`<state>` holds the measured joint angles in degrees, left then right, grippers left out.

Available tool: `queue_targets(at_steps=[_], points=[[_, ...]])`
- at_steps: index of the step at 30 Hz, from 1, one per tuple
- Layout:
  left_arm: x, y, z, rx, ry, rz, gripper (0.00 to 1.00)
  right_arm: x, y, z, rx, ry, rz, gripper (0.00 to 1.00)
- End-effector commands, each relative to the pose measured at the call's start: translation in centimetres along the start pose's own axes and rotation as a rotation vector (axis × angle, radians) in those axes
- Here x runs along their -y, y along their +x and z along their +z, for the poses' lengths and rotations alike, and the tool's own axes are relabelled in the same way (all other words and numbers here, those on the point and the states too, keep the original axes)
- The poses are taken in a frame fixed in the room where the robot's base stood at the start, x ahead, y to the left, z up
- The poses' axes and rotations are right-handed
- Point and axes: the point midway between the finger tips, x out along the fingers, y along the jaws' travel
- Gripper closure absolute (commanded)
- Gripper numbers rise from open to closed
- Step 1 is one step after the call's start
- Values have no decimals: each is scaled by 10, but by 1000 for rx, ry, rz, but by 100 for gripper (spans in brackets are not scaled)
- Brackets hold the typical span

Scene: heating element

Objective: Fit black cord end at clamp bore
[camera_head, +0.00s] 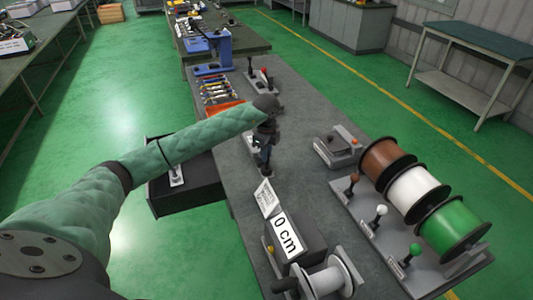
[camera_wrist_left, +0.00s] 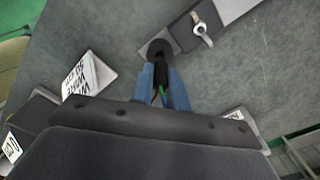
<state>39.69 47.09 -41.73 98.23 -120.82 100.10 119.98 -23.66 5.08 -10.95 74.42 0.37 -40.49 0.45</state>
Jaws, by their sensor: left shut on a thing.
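My left gripper (camera_head: 265,165) points down over the grey worktop in the head view. In the left wrist view its blue fingers (camera_wrist_left: 162,88) are shut on a black cord (camera_wrist_left: 162,75), with a bit of green showing between them. The cord's far end meets a dark round part of the clamp (camera_wrist_left: 190,34), a dark and grey bar with a silver wing screw. I cannot tell whether the end is inside the bore or just in front of it. In the head view the gripper hides the cord and clamp. My right gripper is in neither view.
A "0 cm" display box (camera_head: 288,240) and a white spool (camera_head: 330,278) stand at the near edge. Brown, white and green wire spools (camera_head: 415,190) stand on the right. A dark drawer (camera_head: 190,188) juts out left. Tools and an orange tray (camera_head: 222,108) lie farther back.

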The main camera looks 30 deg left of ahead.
Motion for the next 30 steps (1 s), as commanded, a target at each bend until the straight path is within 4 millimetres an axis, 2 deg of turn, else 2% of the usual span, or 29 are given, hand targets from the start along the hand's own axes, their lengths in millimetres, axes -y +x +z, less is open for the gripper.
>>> queue_targets(at_steps=[30], points=[[0,21,0,0,0,0,100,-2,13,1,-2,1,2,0]])
